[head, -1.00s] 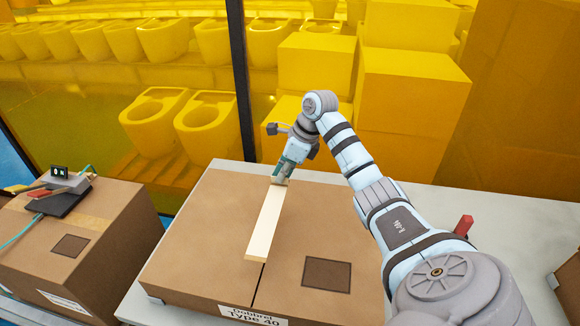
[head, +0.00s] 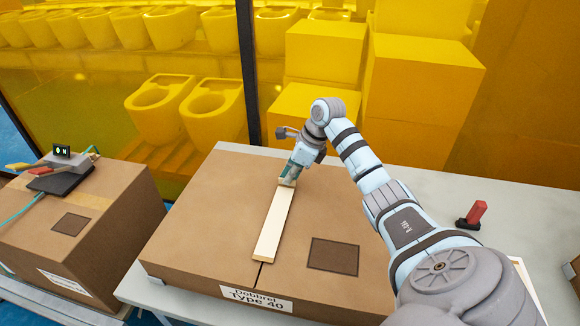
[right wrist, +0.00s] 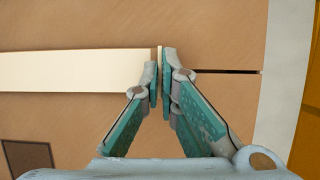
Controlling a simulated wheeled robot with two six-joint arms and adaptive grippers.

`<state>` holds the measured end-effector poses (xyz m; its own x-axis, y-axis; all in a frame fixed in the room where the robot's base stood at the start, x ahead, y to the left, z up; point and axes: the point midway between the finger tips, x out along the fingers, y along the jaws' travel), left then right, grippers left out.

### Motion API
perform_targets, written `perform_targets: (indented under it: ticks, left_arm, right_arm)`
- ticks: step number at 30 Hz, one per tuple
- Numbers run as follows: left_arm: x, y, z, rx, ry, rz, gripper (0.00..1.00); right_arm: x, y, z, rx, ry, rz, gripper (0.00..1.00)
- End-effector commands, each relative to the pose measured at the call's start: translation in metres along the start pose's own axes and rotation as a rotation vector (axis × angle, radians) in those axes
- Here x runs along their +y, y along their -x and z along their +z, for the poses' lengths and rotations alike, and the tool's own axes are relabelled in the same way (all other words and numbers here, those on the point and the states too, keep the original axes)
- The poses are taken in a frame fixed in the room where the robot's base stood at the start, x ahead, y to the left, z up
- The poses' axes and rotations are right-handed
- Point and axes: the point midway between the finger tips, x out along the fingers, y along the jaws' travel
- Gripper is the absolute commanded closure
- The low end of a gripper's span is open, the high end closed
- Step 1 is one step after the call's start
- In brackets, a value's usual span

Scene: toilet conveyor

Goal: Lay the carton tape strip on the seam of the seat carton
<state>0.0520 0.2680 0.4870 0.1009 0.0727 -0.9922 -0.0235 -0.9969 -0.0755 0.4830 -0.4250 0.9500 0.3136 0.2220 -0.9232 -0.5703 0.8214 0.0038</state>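The seat carton (head: 190,210) is a flat brown box on a pale table, labelled "Dobbrel Type 40". Its dark seam (right wrist: 230,72) runs from the far edge to the front edge. The cream tape strip (head: 271,228) lies along the seam on the carton top, covering most of it. A bit of seam shows at the front end and beyond the far end. My right gripper (head: 288,181) is at the strip's far end. In the right wrist view its fingertips (right wrist: 160,75) are closed around the strip's end. My left gripper is not in view.
A second brown carton (head: 110,225) with a small device (head: 62,172) on top stands at the left. A red-handled tool (head: 473,215) is on the table (head: 520,205) at the right. Yellow tinted panels with toilets and boxes behind them are at the back.

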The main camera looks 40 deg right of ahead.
Motion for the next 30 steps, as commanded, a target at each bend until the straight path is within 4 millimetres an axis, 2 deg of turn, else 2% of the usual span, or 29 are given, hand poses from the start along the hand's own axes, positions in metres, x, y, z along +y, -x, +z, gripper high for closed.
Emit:
perform_targets:
  ticks: [22,27,30]
  left_arm:
    - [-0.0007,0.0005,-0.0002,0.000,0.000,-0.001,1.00]
    - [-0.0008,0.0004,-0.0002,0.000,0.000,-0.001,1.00]
    - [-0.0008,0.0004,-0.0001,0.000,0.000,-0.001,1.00]
  right_arm:
    - [0.0003,-0.0020,-0.0012,0.001,0.000,0.001,1.00]
    - [0.0003,-0.0020,-0.0012,0.000,0.000,0.000,0.72]
    - [0.0003,-0.0020,-0.0011,0.000,0.000,0.000,0.72]
